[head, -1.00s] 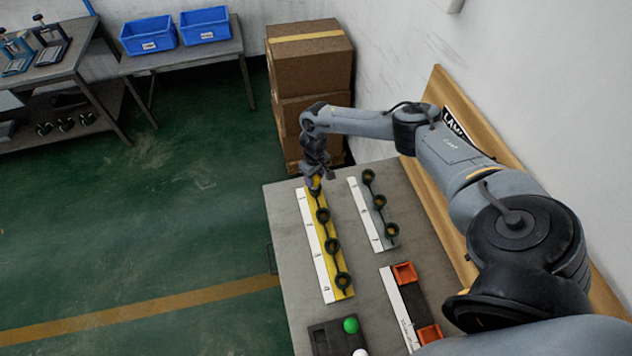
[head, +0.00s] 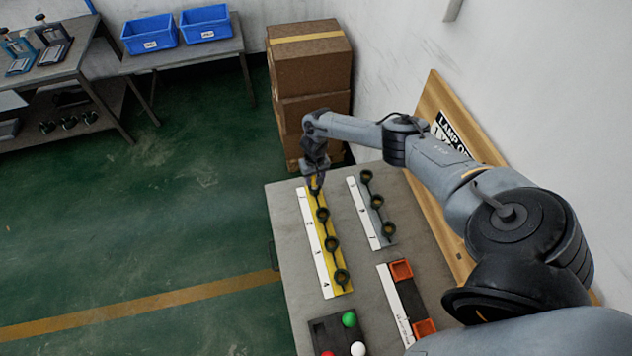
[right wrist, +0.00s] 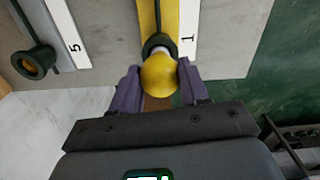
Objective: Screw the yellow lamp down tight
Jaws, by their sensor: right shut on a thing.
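The yellow lamp (right wrist: 160,76) is a round yellow bulb with a pale collar, seen in the right wrist view. Its collar end is at the dark ring socket (right wrist: 158,43) beside the label 1; how deep it sits I cannot tell. My right gripper (right wrist: 161,84) is shut on the lamp, one finger on each side. In the head view my right gripper (head: 315,184) is at the far end of the yellow strip (head: 328,243), and the lamp is mostly hidden there. My left gripper is not in view.
The yellow strip has more dark ring sockets along it. A grey strip (head: 371,212) with sockets lies to its right. Orange bins (head: 401,270) and a dark tray (head: 322,338) with green, white and red balls are nearer. Cardboard boxes (head: 312,75) stand behind the table.

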